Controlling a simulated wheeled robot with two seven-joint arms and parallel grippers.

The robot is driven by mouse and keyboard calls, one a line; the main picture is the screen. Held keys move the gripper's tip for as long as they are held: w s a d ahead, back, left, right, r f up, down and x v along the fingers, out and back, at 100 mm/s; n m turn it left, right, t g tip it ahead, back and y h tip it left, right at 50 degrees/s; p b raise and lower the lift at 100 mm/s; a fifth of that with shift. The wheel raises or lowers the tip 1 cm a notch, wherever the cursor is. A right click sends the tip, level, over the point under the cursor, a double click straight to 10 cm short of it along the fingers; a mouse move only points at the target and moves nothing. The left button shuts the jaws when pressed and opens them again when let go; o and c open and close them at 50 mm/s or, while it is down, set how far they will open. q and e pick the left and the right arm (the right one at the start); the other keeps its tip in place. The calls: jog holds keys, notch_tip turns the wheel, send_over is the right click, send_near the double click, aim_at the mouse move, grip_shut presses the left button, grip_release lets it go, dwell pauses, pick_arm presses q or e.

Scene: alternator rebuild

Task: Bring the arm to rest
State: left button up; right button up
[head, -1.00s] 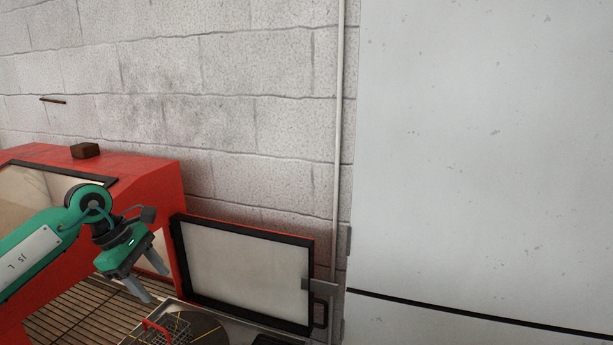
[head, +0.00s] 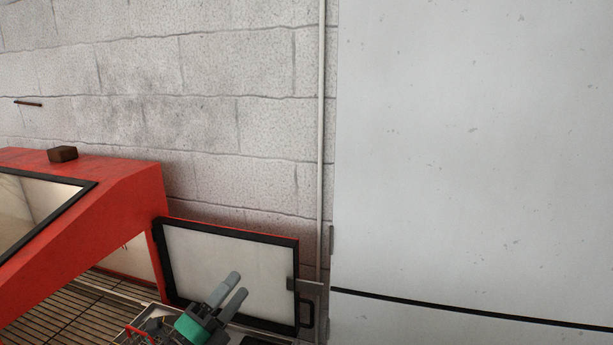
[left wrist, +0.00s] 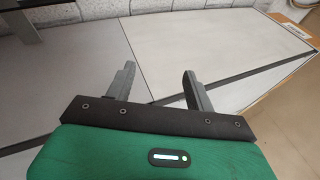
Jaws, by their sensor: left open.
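My left gripper (head: 229,291) is at the bottom of the head view, in front of the open framed door of the red cabinet. Its two grey fingers point up and to the right, spread apart with nothing between them. In the left wrist view its fingers (left wrist: 158,84) are also apart and empty, with pale grey panels beyond them. The green gripper body fills the bottom of that view. My right gripper is in neither view.
The red cabinet (head: 120,205) with a slatted floor (head: 50,318) stands at left, a dark brown block (head: 62,154) on top. Its door (head: 230,262) stands open. A tray with a red-handled wire basket (head: 136,335) is partly hidden at the bottom. A tall pale panel (head: 470,150) fills the right.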

pick_arm(q)
jog(key=s+a+f+n+g+y, duration=0.2)
jog(key=s+a+f+n+y, duration=0.2)
jog(key=f+n+y, duration=0.4)
jog(key=s+a+f+n+g+y, duration=0.25)
jog(key=a+f+n+y, duration=0.25)
jog(key=f+n, duration=0.45)
jog(key=s+f+n+g, duration=0.4)
jog(key=s+f+g, duration=0.15)
jog(key=s, duration=0.55)
jog(key=s+f+n+g, duration=0.45)
jog(key=s+f, duration=0.25)
jog(key=s, duration=0.5)
notch_tip(320, 180, down, 35)
jog(key=g+b, duration=0.2)
jog(key=b, duration=0.3)
jog(key=s+a+f+b, duration=0.1)
jog(key=s+f+b, duration=0.1)
jog(key=s+f, duration=0.8)
jog(key=s+a+f+g+b, duration=0.1)
jog(key=s+a+f+b, duration=0.1)
jog(key=s+f, duration=0.8)
notch_tip(320, 180, down, 6)
jog(key=shift+a+f+m+b, duration=0.1)
jog(key=shift+a+m+b, duration=0.2)
jog(key=shift+m+b, duration=0.15)
